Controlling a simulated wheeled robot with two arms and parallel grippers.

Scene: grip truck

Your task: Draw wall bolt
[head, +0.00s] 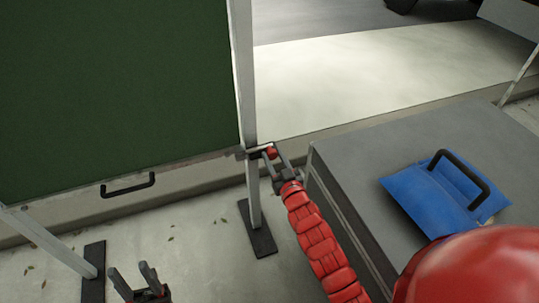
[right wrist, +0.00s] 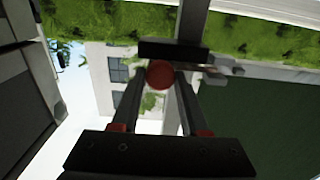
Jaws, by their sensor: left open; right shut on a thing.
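The wall bolt's red knob (head: 271,153) sits at the lower right corner of a green panel (head: 120,90), beside a grey upright post (head: 243,80). My right gripper (head: 270,155) is shut on the red knob. In the right wrist view the knob (right wrist: 160,74) shows between the two fingers, with a metal rod (right wrist: 215,70) running to the right of it. How far the rod is drawn is hard to tell. My left gripper (head: 138,278) is open and empty, low in the head view, below the panel's black handle (head: 128,186).
A grey box-like surface (head: 350,165) with a blue bag (head: 440,195) stands to the right of my right arm. The post ends in a dark foot plate (head: 257,230). Another dark foot plate (head: 93,272) lies near my left gripper.

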